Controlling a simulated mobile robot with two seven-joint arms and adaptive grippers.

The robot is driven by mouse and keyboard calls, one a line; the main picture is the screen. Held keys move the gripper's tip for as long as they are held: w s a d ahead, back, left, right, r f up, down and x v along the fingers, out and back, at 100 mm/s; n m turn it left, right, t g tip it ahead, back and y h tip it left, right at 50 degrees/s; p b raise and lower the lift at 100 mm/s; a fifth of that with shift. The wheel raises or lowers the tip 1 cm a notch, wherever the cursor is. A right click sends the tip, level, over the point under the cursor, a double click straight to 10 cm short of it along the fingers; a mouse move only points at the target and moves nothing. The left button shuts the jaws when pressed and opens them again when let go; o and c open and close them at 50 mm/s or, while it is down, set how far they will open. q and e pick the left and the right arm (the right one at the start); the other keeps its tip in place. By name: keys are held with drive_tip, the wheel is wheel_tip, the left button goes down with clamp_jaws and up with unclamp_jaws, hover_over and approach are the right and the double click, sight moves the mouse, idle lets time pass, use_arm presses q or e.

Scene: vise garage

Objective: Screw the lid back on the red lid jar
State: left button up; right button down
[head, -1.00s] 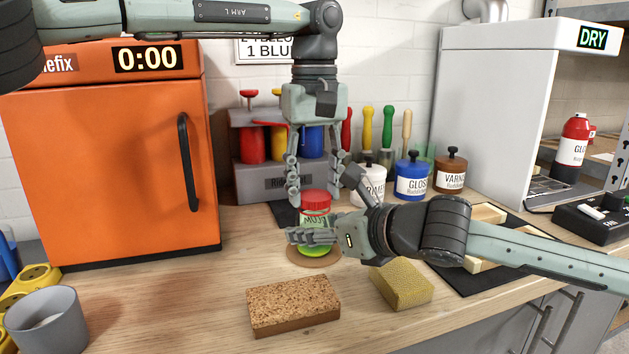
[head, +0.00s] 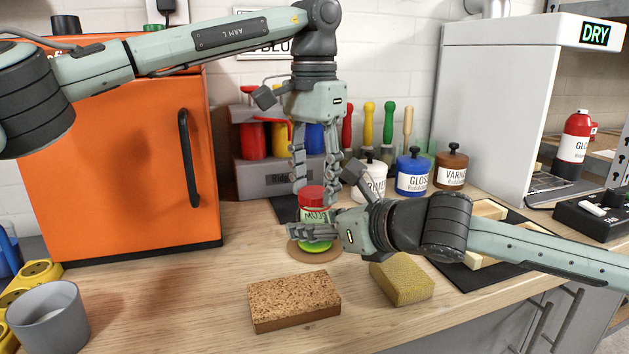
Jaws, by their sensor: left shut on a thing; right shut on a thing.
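The jar (head: 314,215) stands upright on a round brown coaster (head: 314,253), with green at its base and a partly hidden label. Its red lid (head: 312,196) sits on top; whether the threads are engaged cannot be told. My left gripper (head: 315,190) comes down from above and is shut on the red lid, one finger on each side. My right gripper (head: 312,236) comes in from the right and is shut on the jar's body, hiding part of its lower half.
A cork block (head: 293,300) and a yellow sponge (head: 401,280) lie in front. A grey cup (head: 48,318) stands at the front left. An orange cabinet (head: 110,150) is on the left. Labelled pots, including a blue one (head: 413,176), stand behind right.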

use_arm(q)
drive_tip(key=o, duration=0.7)
drive_tip(key=shift+c, duration=0.2)
drive_tip(key=shift+r, duration=2.3)
drive_tip(key=shift+c, duration=0.4)
